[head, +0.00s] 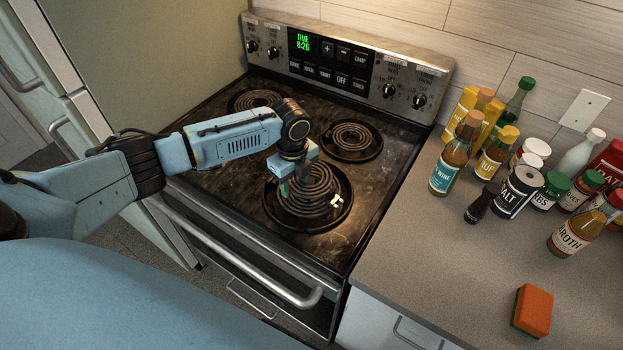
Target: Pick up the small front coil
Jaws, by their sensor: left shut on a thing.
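The small front coil (318,192) is a dark spiral over its round, dark drip pan (342,215) at the front right of the stove top. The coil looks tilted and partly raised from the pan; how far is hard to tell. A small pale piece (336,200) shows at its right side. My left gripper (284,187) reaches down at the coil's left edge and is shut on it. The fingers are small and dark here, and the gripper hides part of the coil's rim. My right gripper is not in view.
Two other coils sit at the back left (257,100) and back right (354,137). The control panel (340,65) rises behind. An oven handle (235,255) runs along the front. Several bottles and jars (515,190) and an orange sponge (532,309) stand on the right counter (430,260), which has free room nearer the stove.

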